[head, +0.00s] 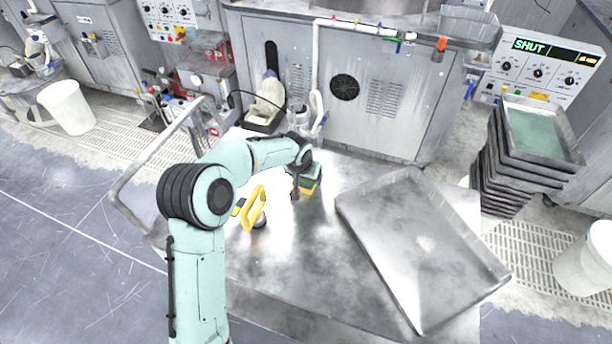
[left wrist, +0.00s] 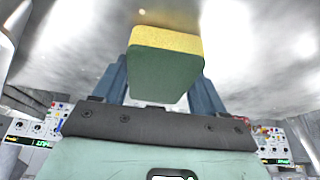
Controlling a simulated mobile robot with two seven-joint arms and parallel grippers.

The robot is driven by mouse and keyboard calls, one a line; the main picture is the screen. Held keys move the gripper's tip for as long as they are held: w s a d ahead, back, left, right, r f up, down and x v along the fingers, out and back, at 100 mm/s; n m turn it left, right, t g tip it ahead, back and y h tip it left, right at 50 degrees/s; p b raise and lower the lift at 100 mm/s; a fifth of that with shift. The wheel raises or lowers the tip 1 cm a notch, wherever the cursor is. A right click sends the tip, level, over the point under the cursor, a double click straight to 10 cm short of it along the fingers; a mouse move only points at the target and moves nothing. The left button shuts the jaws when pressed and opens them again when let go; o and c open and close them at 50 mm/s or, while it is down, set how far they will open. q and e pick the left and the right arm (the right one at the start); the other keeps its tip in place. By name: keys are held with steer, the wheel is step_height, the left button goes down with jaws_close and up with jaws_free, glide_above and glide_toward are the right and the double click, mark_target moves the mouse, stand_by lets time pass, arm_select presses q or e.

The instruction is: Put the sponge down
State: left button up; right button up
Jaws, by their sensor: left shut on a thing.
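The sponge (left wrist: 165,65), green with a yellow layer, sits between the two blue-grey fingers of my left gripper (left wrist: 165,85) in the left wrist view. In the head view the sponge (head: 311,176) shows at the end of my left arm, over the metal table (head: 290,270). My left gripper (head: 303,185) is shut on it, and the fingers are partly hidden in the head view. I cannot tell whether the sponge touches the table. My right gripper is not in view.
A yellow-handled tool (head: 254,208) stands on the table left of the sponge. A large shallow metal tray (head: 420,245) lies to the right. A spray bottle (head: 268,100) and a clear container (head: 299,117) stand at the back. Stacked trays (head: 497,165) stand at the far right.

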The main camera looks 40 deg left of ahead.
arm_select(q)
steer(key=o, duration=0.9)
steer(key=shift+f, duration=0.1)
steer(key=shift+o, duration=0.2)
steer(key=shift+s+r, duration=0.1)
steer(key=shift+r, duration=0.45)
steer(key=v, duration=1.1)
